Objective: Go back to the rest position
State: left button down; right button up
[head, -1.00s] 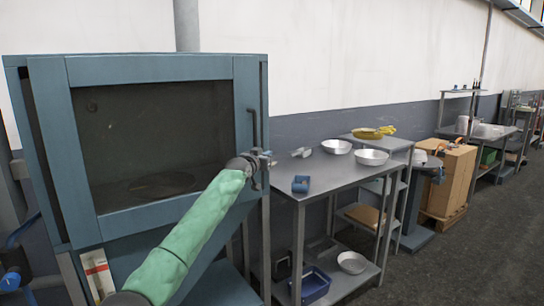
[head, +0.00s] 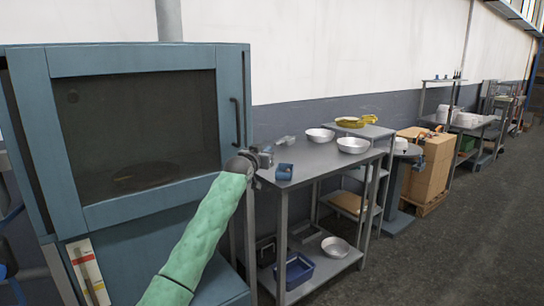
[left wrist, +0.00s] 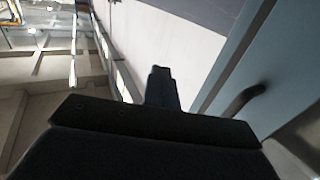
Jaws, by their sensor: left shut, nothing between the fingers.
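My left gripper (head: 264,157) is at the end of the green-sleeved arm, just right of and below the dark door handle (head: 236,122) of the blue oven-like cabinet (head: 140,208). The gripper is shut and empty. It also shows in the left wrist view (left wrist: 161,72), with its fingers together and the handle (left wrist: 240,101) off to the right, apart from it. The cabinet door with its dark window appears shut. My right gripper is not in view.
A grey steel table (head: 325,165) stands close right of the cabinet. Cardboard boxes (head: 428,165) stand farther along. The floor at right is clear.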

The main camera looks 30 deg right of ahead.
pick_arm(q)
jog(key=s, duration=0.3)
jog(key=shift+s+d, duration=0.1)
jog(key=shift+d, duration=0.3)
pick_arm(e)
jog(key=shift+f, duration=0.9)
